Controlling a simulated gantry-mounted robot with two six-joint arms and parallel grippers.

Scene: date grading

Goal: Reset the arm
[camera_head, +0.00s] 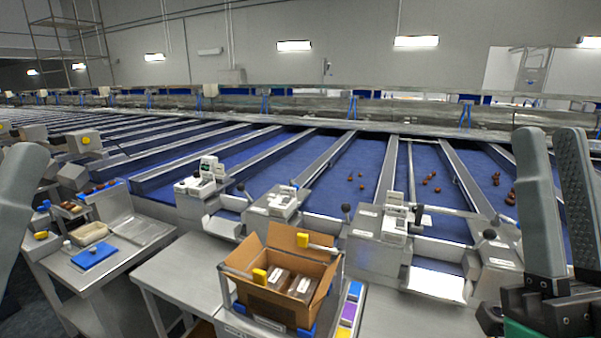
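My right gripper (551,138) stands at the right edge with its two grey fingers pointing up. The fingers are apart, the ribbed inner pad of one shows, and nothing is between them. Only one grey finger of my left gripper (18,205) shows, cut off by the left edge. Its other finger is out of view, so its opening cannot be told. Both grippers are apart from the open cardboard box (275,303) at the lower middle. The box holds dark packs (290,283) with pale labels.
Blue sorting lanes (350,180) with metal dividers fill the middle, with several brown dates (430,178) on the right ones. A side table (110,270) at left holds a blue pad (94,256) and a beige tray (89,234). Bare metal bench (185,270) lies left of the box.

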